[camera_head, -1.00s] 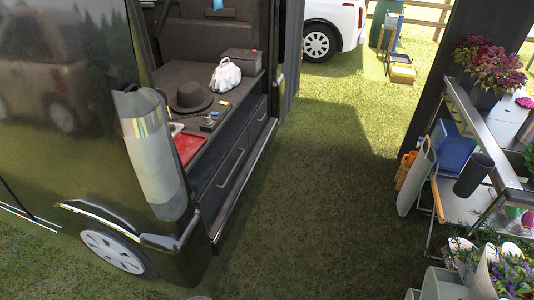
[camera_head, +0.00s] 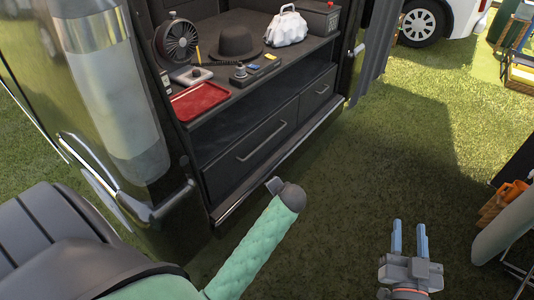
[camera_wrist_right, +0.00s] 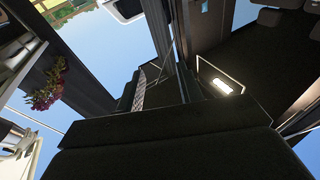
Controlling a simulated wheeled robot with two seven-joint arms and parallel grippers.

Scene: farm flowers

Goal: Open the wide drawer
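The wide drawer (camera_head: 235,160) is a dark front low in the back of the van, in the head view. It looks shut. Its long metal handle (camera_head: 262,140) runs along the front. My right gripper (camera_head: 409,237) is over the grass, to the right of the drawer and well apart from it. Its two light blue fingers are spread with nothing between them. My left gripper does not show clearly; a green padded arm part with a dark end reaches up in front of the drawer. The right wrist view shows mostly dark panels and sky, and I cannot make out the drawer there.
A smaller drawer (camera_head: 318,92) is shut to the right of the wide one. The counter above holds a red tray (camera_head: 199,101), a fan (camera_head: 177,42), a hat (camera_head: 236,42) and a white bag (camera_head: 285,28). Open grass (camera_head: 400,160) lies to the right of the van.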

